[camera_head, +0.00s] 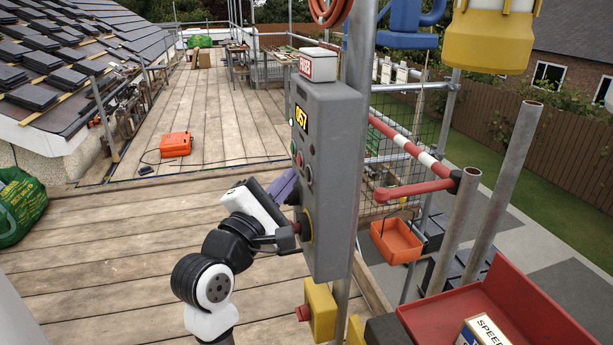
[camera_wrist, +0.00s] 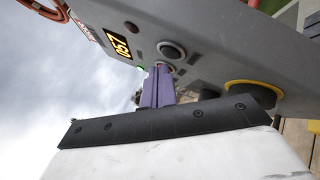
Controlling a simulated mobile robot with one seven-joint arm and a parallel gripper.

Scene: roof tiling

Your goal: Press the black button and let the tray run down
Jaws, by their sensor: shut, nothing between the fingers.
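The grey control box (camera_head: 332,180) hangs on a scaffold pole, with a yellow-lit display and several buttons on its face. In the wrist view, one dark round button (camera_wrist: 171,50) sits beyond my purple fingertips, and another black one (camera_wrist: 208,95) lies to their right. My gripper (camera_head: 291,178) is shut and empty, its fingertips (camera_wrist: 160,70) close to the box face; I cannot tell whether they touch it. They partly cover a small round button. An orange tray (camera_head: 396,243) hangs beneath a red arm right of the box, outside the platform.
A yellow-ringed knob (camera_wrist: 253,92) sits low on the box. A red tray (camera_head: 470,308) holding a labelled carton (camera_head: 483,332) is at the lower right. An orange case (camera_head: 176,144) lies on the planks. The middle of the plank platform (camera_head: 150,220) is mostly clear.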

